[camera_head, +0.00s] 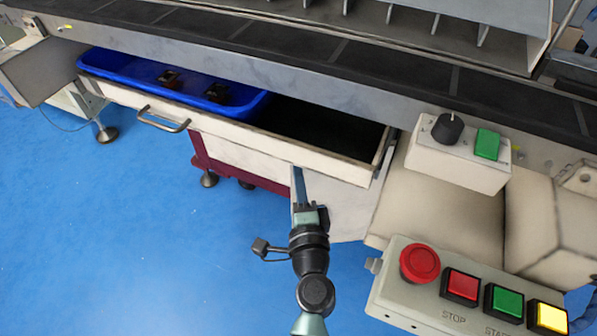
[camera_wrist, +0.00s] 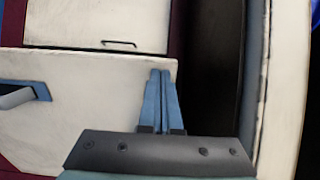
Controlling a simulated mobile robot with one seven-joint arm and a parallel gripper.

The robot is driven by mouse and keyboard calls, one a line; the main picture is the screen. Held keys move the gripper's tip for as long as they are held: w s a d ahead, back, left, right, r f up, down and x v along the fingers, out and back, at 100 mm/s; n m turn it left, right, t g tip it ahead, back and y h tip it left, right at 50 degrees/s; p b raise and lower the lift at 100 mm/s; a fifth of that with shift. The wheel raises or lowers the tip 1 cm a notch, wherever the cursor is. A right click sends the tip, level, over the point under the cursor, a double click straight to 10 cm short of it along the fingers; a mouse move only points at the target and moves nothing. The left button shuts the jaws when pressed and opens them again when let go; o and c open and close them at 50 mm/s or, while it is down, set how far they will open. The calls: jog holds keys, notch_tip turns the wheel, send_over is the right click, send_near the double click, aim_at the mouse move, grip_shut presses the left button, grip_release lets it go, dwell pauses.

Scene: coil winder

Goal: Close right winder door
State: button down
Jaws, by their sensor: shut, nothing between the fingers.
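A pale panel, which looks like the right winder door (camera_head: 345,212), shows below the open drawer in the head view, partly hidden by the drawer and my arm. In the wrist view, a cream panel that seems to be this door (camera_wrist: 95,95) has a blue-backed handle (camera_wrist: 20,97) at its left. A dark gap lies right of the panel, so it appears partly open. My gripper (camera_head: 297,172) is shut and empty, with its blue fingers together. In the wrist view the fingertips (camera_wrist: 161,73) overlap the panel's right edge; I cannot tell whether they touch it.
The drawer (camera_head: 260,137) stands open above my gripper, with a metal handle (camera_head: 163,121) and a blue tray (camera_head: 110,63) inside. A control box with a red button (camera_head: 420,263) is at the lower right. A switch box (camera_head: 455,158) sits above it. The blue floor at left is clear.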

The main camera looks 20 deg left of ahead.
jog(key=shift+w+a, duration=0.1)
jog(key=shift+w, duration=0.15)
jog(key=shift+w, duration=0.1)
